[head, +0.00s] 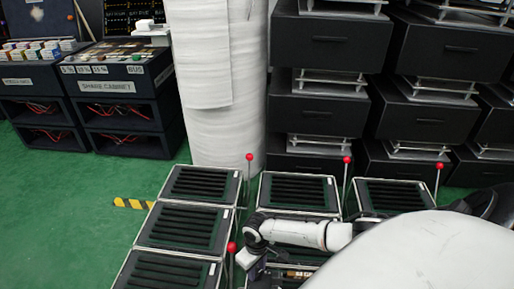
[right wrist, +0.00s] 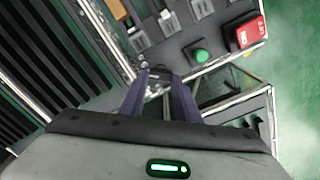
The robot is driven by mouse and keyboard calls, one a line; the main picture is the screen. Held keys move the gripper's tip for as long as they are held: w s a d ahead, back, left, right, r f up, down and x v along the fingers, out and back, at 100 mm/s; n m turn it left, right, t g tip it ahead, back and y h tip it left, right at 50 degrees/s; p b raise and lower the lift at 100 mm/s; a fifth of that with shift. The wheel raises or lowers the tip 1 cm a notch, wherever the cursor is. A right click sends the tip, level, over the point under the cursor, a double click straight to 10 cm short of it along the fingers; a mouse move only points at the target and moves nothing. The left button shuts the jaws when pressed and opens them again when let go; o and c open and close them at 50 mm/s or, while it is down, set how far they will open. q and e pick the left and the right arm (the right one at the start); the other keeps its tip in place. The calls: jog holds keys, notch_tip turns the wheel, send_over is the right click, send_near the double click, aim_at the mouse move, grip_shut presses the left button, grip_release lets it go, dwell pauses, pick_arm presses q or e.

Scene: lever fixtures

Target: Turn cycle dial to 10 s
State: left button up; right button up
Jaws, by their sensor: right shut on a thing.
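My right gripper (right wrist: 160,80) is shut on a small dark knob, which looks like the cycle dial (right wrist: 160,72), at the edge of a control panel (right wrist: 180,48). The fingers hide most of the dial, and its pointer and scale cannot be read. In the head view my right gripper (head: 258,270) points down at the low fixture at bottom centre, and the dial is too small to make out there. My left gripper is not in view.
The panel bears a green button (right wrist: 202,56) and a red switch (right wrist: 246,34) close to the fingers. Slatted black fixtures (head: 180,228) with red-knobbed levers (head: 249,157) stand around my arm. A white wrapped column (head: 225,130) stands behind. Green floor (head: 80,220) is free at left.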

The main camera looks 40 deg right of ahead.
jog(key=n+p, duration=0.1)
jog(key=n, duration=0.3)
jog(key=shift+s+a, duration=0.1)
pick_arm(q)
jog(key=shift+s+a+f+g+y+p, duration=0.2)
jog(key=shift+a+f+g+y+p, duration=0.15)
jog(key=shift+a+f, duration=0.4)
pick_arm(e)
jog(key=shift+n, duration=1.5)
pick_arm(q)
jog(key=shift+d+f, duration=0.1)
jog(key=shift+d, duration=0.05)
pick_arm(e)
jog(key=o, duration=1)
jog(key=shift+o, duration=0.2)
